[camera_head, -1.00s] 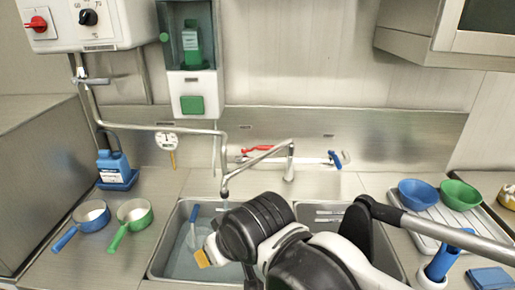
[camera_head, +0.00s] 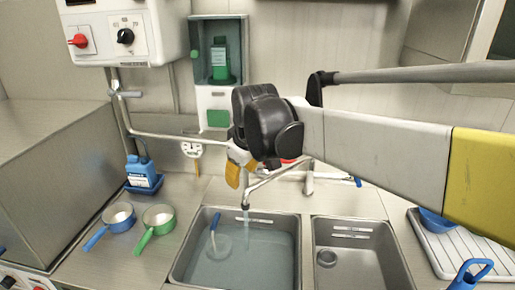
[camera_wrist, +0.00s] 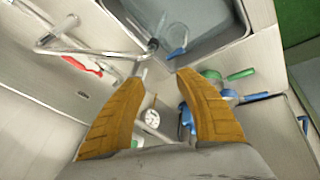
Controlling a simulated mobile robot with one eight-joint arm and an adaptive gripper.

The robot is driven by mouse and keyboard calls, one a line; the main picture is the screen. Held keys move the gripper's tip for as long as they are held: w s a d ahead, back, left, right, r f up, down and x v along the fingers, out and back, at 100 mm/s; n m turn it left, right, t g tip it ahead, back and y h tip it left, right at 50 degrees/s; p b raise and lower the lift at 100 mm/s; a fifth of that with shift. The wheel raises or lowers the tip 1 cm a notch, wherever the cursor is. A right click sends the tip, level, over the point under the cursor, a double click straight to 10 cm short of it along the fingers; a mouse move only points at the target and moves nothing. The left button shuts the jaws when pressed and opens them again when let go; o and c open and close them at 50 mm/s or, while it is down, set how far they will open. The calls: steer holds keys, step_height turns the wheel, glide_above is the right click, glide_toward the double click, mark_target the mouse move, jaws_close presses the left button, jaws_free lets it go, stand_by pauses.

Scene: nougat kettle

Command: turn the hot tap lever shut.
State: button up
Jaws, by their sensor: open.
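The red tap lever (camera_head: 287,161) is partly hidden behind my wrist in the head view. In the wrist view the red lever (camera_wrist: 84,66) lies left of my fingers, apart from them. The angled metal spout (camera_head: 270,181) ends over the left basin (camera_head: 187,262), and a thin stream of water (camera_head: 246,229) falls from it. My gripper (camera_head: 240,184) points down above the spout's outlet. In the wrist view my gripper (camera_wrist: 160,73) has its orange-yellow fingers wide apart. A metal pipe end shows by the left fingertip; I cannot tell if they touch.
The blue tap lever (camera_head: 357,181) is to the right of the spout's base. A wall pipe (camera_head: 165,135) runs behind my gripper. Blue (camera_head: 118,216) and green (camera_head: 158,218) pans and a blue bottle (camera_head: 141,169) stand on the left counter. The right basin (camera_head: 350,274) is clear of my arm.

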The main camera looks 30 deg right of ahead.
steer(key=w+d+r+n+g+p, duration=0.2)
steer(key=w+d+n+p, duration=0.1)
steer(key=w+d, duration=0.8)
steer(key=w+d+f+n+g+p, duration=0.1)
steer(key=w+d+f+p, duration=0.15)
steer(key=d, duration=0.55)
steer(key=w+d+f+n+p, duration=0.15)
steer(key=d+f, duration=0.25)
steer(key=d, duration=0.5)
steer(key=b+x, duration=0.2)
steer(key=x, duration=0.8)
steer(key=shift+s+f, duration=0.1)
steer(key=shift+f, duration=0.2)
jaws_close()
